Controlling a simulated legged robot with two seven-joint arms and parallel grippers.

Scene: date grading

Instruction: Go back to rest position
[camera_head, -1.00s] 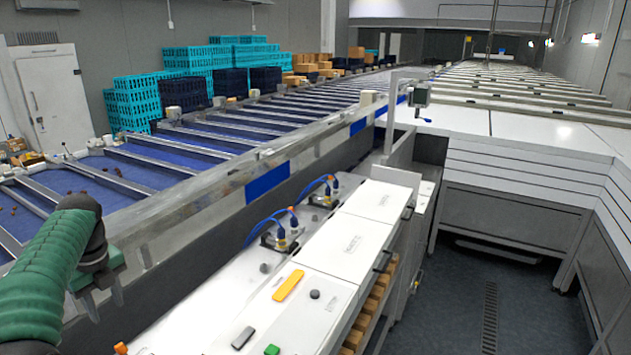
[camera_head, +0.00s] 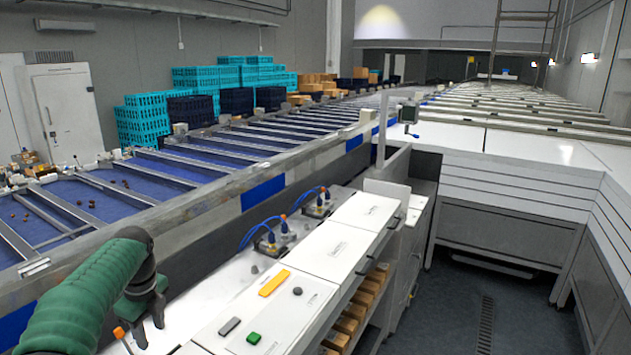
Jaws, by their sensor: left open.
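My left gripper (camera_head: 144,322) is at the end of the green-sleeved left arm, at the lower left. Its dark fingers point down and are apart, with nothing seen between them. It is over the near left end of the white machine top, in front of the conveyor's metal side rail. My right gripper is not in view. Several small brown dates (camera_head: 90,203) lie scattered on the blue conveyor belt (camera_head: 150,205) at the left.
A white control panel (camera_head: 270,312) with orange, grey and green buttons is right of the gripper. Blue hoses (camera_head: 262,236) stand behind it. Teal crates (camera_head: 150,124) are stacked beyond the conveyor. A white counter (camera_head: 500,145) is at the right, with open floor (camera_head: 450,310) below.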

